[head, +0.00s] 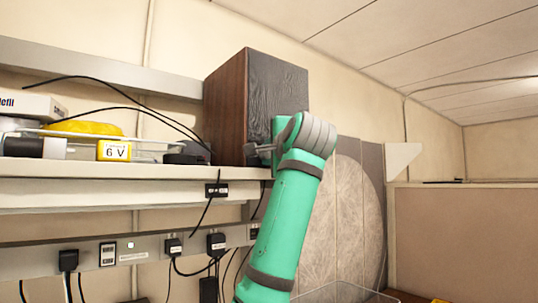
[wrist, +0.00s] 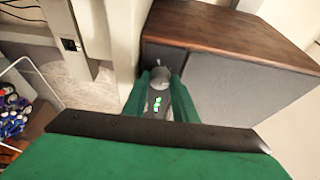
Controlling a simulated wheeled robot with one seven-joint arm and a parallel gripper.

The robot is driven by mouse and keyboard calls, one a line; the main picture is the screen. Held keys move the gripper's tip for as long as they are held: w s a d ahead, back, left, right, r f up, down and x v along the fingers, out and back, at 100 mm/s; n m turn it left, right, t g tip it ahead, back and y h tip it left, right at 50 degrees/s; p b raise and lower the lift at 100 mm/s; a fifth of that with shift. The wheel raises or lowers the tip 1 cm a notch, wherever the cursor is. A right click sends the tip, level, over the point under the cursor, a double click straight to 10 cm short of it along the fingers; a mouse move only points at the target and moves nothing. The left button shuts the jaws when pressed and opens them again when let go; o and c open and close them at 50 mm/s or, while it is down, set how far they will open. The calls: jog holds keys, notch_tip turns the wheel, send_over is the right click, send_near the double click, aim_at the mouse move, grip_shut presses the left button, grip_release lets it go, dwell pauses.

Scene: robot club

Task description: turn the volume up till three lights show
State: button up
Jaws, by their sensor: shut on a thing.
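The speaker (head: 225,110) is a tall box with brown wood and dark faces, standing on the shelf. It also shows in the wrist view (wrist: 235,40), where a round grey volume knob (wrist: 160,76) sits on its dark panel. Small green lights (wrist: 157,103) glow on the panel beside the knob, between my fingers; they are too small to count surely. My gripper (wrist: 160,84) is shut on the knob, one green finger on each side. In the head view my gripper (head: 261,151) is at the speaker, and my arm hides part of it; the knob is hidden there.
Left of the speaker, the shelf (head: 120,172) holds a yellow 6 V battery (head: 114,150), a white box (head: 28,106) and black cables. A power strip (head: 135,248) with several plugs runs below. A wire basket (wrist: 30,95) with blue things shows in the wrist view.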

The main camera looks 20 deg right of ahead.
jog(key=shift+w+a+f, duration=0.1)
jog(key=shift+w+a, duration=0.05)
jog(key=o, duration=1)
jog(key=shift+o, duration=0.2)
jog(key=s, duration=1.1)
jog(key=shift+a, duration=0.1)
